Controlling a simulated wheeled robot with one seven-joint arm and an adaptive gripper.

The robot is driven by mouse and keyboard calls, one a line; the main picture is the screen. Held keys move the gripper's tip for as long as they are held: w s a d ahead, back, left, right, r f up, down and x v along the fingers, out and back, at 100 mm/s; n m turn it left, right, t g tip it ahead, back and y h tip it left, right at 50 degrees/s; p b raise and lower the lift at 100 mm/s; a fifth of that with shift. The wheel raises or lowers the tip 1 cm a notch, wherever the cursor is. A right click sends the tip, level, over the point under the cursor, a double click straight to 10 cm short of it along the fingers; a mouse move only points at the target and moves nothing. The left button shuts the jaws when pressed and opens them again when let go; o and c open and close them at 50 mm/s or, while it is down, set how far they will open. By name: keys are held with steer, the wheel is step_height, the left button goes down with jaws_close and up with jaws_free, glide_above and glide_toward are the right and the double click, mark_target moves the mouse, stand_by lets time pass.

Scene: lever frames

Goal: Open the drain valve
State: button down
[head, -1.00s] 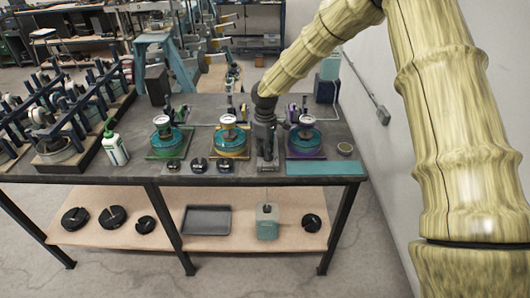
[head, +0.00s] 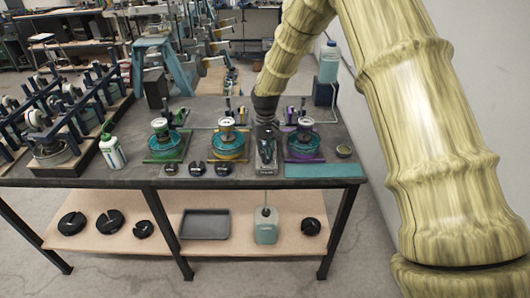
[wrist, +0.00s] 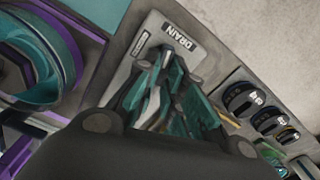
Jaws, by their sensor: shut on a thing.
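The drain valve's grey plate (wrist: 140,48) shows in the wrist view with a DRAIN label (wrist: 175,38). In the head view the plate (head: 264,171) lies near the table's front edge, between the yellow and purple stations. My gripper (wrist: 165,85) points down over this plate and is shut on the valve's lever, which is mostly hidden between the fingers. In the head view my gripper (head: 266,158) covers most of the valve. I cannot tell the lever's exact angle.
The purple-based teal pot (head: 303,145) stands close on the right, the yellow-based one (head: 228,146) on the left. Black knobs (head: 196,168) sit along the front edge. A bottle (head: 266,226) stands on the lower shelf below the valve. A teal mat (head: 323,171) lies front right.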

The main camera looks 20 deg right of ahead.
steer(key=shift+w+d+r+m, duration=0.1)
steer(key=shift+w+m, duration=0.05)
steer(key=shift+m, duration=0.25)
steer(key=c, duration=1.5)
jaws_free()
step_height(320, 180, up, 12)
steer(key=shift+f, duration=0.1)
